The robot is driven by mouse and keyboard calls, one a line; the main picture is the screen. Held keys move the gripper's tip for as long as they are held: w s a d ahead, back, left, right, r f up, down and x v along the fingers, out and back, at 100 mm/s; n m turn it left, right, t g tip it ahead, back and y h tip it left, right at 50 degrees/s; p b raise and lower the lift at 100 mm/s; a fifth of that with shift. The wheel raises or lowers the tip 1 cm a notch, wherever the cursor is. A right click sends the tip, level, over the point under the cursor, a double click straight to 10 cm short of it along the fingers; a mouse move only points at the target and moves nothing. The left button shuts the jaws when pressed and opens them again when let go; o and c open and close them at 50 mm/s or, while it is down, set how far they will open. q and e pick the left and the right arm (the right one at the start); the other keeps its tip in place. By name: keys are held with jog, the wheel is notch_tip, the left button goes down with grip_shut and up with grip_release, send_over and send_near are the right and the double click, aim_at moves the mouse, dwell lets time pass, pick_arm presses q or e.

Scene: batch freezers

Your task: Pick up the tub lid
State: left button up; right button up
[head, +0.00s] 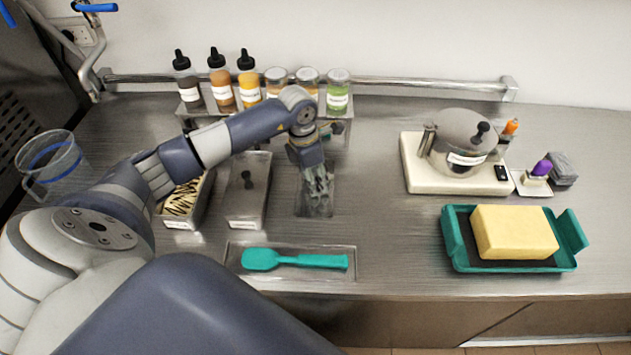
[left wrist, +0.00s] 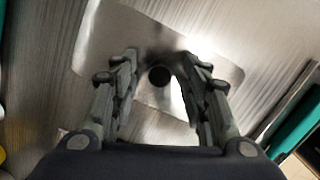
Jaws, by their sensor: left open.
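A flat metal tub lid (head: 314,209) lies on the steel counter, right of the two tubs. In the left wrist view the lid (left wrist: 105,38) shows as a shiny plate with rounded corners, and its dark round knob (left wrist: 159,76) is between my fingers. My left gripper (head: 318,190) points down over the lid; in the left wrist view the gripper (left wrist: 158,58) is open, with one finger on each side of the knob. I cannot tell whether the fingers touch it. In the head view the gripper hides the knob. My right gripper is not in view.
A lidded metal tub (head: 246,207) with a dark knob stands left of the lid; an open tub (head: 183,223) stands beyond it. A teal spatula (head: 295,260) lies on a tray in front. Bottles and jars (head: 338,92) stand behind.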

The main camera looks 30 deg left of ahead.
pick_arm(q)
jog(key=shift+f, duration=0.2)
grip_shut()
jog(key=shift+r, duration=0.1)
